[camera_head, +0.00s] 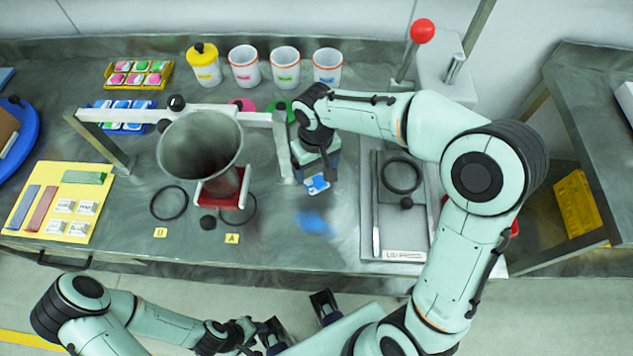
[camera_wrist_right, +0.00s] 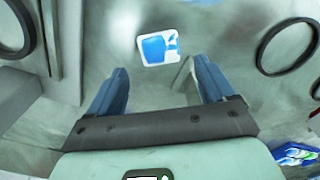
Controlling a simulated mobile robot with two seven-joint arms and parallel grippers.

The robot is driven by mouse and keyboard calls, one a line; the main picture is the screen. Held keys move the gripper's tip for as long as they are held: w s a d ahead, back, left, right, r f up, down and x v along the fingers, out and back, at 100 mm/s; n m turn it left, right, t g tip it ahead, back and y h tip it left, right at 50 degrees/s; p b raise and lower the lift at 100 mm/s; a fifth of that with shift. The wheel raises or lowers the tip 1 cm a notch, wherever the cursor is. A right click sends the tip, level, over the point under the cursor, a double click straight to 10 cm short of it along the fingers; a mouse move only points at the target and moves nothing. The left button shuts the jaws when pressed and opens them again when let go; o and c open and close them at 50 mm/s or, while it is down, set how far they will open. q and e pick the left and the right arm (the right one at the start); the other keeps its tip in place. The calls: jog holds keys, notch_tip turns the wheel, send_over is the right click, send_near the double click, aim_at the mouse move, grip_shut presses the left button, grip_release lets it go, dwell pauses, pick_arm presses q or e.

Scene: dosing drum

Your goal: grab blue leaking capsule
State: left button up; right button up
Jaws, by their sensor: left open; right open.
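The blue capsule (camera_head: 317,184) is a small white-and-blue pod lying on the steel bench, right of the grey frame. A blue smear (camera_head: 315,222) stains the bench just in front of it. In the right wrist view the capsule (camera_wrist_right: 158,47) lies just beyond the fingertips, about centred between them. My right gripper (camera_head: 316,178) is open and empty above the bench, pointing down at the capsule; its two blue fingers (camera_wrist_right: 160,70) are apart. My left gripper (camera_head: 298,320) is open and empty, low in front of the bench edge.
A funnel (camera_head: 200,145) on a grey frame stands to the left. A steel tray (camera_head: 390,240) with a black ring lies close to the right. Yellow and blue capsule trays (camera_head: 138,86) and several cups (camera_head: 285,67) stand at the back.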

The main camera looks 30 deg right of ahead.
aim_at(316, 181)
notch_tip(316, 181, down, 5)
jog(key=shift+f, duration=0.2)
jog(key=c, duration=1.1)
